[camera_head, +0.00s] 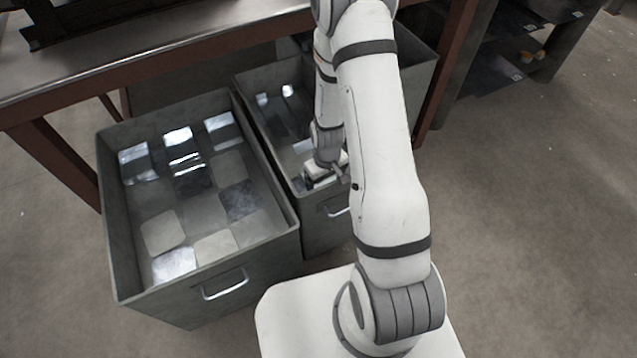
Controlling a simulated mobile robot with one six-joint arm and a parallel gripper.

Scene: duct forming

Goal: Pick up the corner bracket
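My arm reaches down into the right grey bin (243,84), and my gripper (322,180) is low inside it, close to its front wall. The fingertips are small and partly hidden by the gripper body and the bin wall, so I cannot tell whether they are open or hold anything. Small shiny metal pieces (287,91) lie toward the back of this bin, and another light piece (302,147) lies just behind my gripper. Any of these may be a corner bracket; their shape is too small to make out. My arm hides the right part of the bin.
A left grey bin (112,250) holds several flat square metal plates (163,232). A workbench (165,50) with brown legs stands over the back of the bins. A dark shelf (515,60) is at the upper right. The floor at the right is clear.

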